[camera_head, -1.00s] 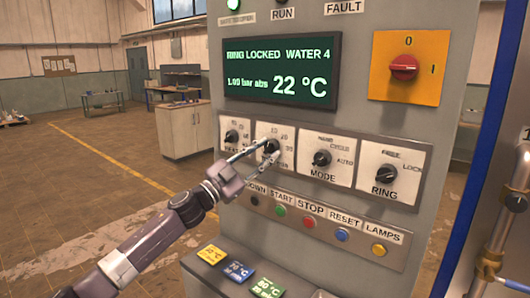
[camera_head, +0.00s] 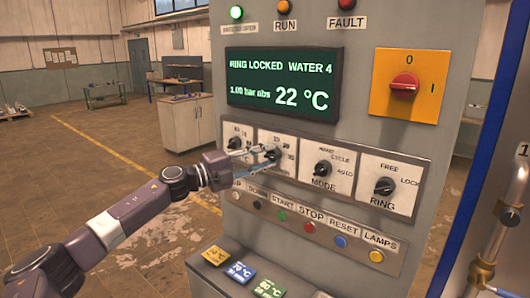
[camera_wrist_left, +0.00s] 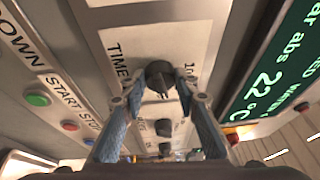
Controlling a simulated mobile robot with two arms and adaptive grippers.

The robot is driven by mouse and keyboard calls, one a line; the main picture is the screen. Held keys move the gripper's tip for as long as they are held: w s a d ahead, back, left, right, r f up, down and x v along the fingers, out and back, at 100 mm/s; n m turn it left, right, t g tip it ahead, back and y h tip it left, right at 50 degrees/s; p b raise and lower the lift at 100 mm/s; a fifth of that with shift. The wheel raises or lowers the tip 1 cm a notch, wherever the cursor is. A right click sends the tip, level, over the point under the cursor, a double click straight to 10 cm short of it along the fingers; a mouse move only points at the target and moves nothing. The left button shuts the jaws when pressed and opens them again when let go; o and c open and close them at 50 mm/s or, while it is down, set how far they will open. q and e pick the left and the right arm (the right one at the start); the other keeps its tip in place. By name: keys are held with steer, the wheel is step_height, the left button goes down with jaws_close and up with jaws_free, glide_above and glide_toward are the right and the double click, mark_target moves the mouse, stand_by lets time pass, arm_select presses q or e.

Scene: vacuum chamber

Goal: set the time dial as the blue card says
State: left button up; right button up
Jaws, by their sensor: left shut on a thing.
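The time dial (camera_wrist_left: 160,74) is a black knob on a white plate, marked TIME in the left wrist view. It also shows in the head view (camera_head: 272,153), second from left in the dial row, partly hidden by my fingers. My left gripper (camera_head: 262,154) is shut on this knob, one finger on each side, as the left wrist view (camera_wrist_left: 160,88) shows. I cannot read for sure which mark the knob points to. The blue card (camera_head: 240,272) lies on the sloped ledge below, between a yellow and a green card; its print is too small to read surely. My right gripper is not in view.
The mode dial (camera_head: 322,168) and ring dial (camera_head: 385,186) sit to the right. A row of push buttons (camera_head: 310,227) runs below. The screen (camera_head: 284,80) above reads 22 °C. A red switch (camera_head: 404,86) is at upper right. Open floor lies left.

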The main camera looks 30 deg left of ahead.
arm_select(q)
steer(key=shift+r+m+g+p, duration=0.2)
steer(key=shift+m+g+p, duration=0.1)
steer(key=shift+m+p, duration=0.65)
steer(key=shift+f+m, duration=0.1)
steer(key=shift+m, duration=0.25)
steer(key=o, duration=1.1)
steer(key=shift+o, duration=0.2)
steer(key=shift+s+a+f, duration=0.1)
steer(key=shift+s+a, duration=0.2)
steer(key=shift+s, duration=0.2)
steer(key=v, duration=1)
steer(key=shift+s+r, duration=0.25)
steer(key=shift+s, duration=0.15)
